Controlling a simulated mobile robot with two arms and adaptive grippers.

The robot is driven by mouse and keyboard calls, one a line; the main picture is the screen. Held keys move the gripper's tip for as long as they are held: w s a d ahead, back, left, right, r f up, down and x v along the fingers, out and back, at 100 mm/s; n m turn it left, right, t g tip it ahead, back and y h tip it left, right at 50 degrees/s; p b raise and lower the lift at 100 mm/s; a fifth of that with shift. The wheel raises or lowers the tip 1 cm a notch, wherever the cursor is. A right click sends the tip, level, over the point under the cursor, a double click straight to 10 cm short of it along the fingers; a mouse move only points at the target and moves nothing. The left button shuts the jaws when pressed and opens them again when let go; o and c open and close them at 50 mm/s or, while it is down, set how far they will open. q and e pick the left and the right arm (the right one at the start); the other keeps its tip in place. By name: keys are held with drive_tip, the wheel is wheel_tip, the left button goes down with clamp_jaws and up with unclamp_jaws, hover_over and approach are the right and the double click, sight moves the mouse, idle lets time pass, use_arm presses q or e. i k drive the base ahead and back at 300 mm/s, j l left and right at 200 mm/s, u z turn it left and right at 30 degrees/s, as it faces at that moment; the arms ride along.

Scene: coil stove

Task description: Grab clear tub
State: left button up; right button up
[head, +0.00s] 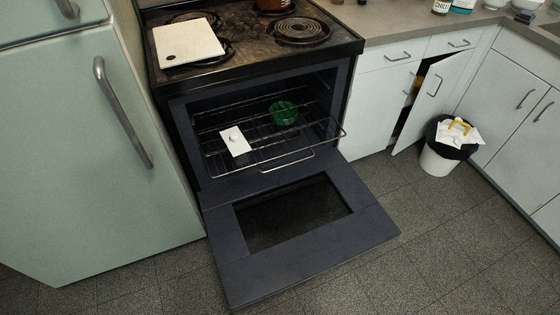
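I cannot make out a clear tub in the head view. A green ribbed bowl-like container (284,112) sits on the pulled-out oven rack (270,167). A flat white piece (235,141) with a small knob or spot on it lies on the same rack, to the left of the green container. Neither of my grippers is in view.
The oven door (300,246) hangs open over the floor. A cutting board (187,41) lies on the stove. A lower cabinet door (432,100) stands ajar near a full trash bin (436,161). Bottles (441,6) stand on the counter. Floor at lower right is clear.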

sight(242, 159)
drive_tip(key=j+z, duration=0.3)
drive_tip(key=k+j+z, duration=0.15)
drive_tip(key=j+z, duration=0.15)
drive_tip(key=j, duration=0.15)
drive_tip(key=k+j+z, duration=0.1)
drive_tip(key=j+z, duration=0.2)
drive_tip(key=k+j+z, duration=0.15)
drive_tip(key=j+z, duration=0.15)
drive_tip(key=j, duration=0.1)
